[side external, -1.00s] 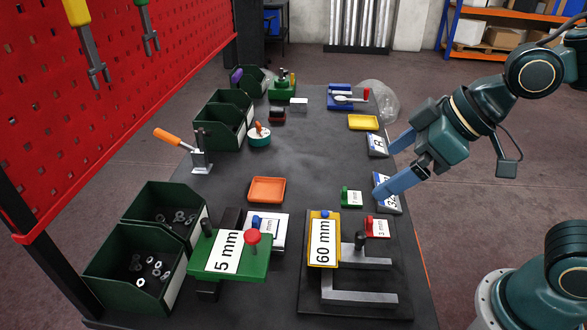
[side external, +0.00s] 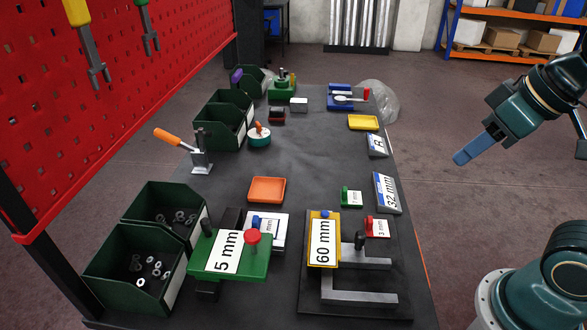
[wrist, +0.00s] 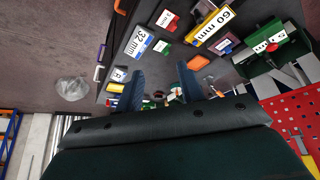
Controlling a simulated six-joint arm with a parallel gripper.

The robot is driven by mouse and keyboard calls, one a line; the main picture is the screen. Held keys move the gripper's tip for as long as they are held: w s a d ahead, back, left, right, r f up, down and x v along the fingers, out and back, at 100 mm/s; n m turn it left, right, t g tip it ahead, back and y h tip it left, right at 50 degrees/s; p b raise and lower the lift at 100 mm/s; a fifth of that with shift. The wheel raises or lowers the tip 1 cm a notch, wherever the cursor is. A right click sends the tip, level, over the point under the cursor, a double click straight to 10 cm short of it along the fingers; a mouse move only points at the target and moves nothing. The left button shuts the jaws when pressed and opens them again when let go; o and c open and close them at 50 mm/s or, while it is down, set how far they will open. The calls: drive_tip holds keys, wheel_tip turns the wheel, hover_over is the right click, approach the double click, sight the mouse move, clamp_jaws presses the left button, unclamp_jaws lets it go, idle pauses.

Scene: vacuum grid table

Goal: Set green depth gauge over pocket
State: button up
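A large green gauge plate marked "5 mm" (side external: 262,264), with a black knob and a red knob, lies at the front left of the table, across a dark block; it also shows in the wrist view (wrist: 257,48). A smaller green piece with a white label (side external: 351,197) sits right of centre. Which one is the depth gauge I cannot tell, and no pocket is clearly visible. My gripper (side external: 462,157) is off the table's right side, raised, empty and away from both. In the wrist view its two blue fingers (wrist: 160,85) are wide apart.
A yellow "60 mm" piece (side external: 323,243) lies on a dark plate at the front, beside a red "3 mm" piece (side external: 378,228). A "32 mm" block (side external: 387,193) stands at the right edge. Green bins (side external: 123,265) line the left.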

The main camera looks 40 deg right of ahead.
drive_tip(key=w+a+r, duration=0.3)
drive_tip(key=w+a, duration=0.1)
drive_tip(key=w, duration=0.4)
drive_tip(key=g, duration=0.1)
hover_over(205, 220)
drive_tip(key=s, duration=0.5)
wheel_tip(205, 220, down, 4)
drive_tip(key=shift+f, duration=0.2)
drive_tip(key=x, duration=1.3)
drive_tip(key=shift+f, duration=0.35)
drive_tip(key=shift+c, duration=0.2)
clamp_jaws()
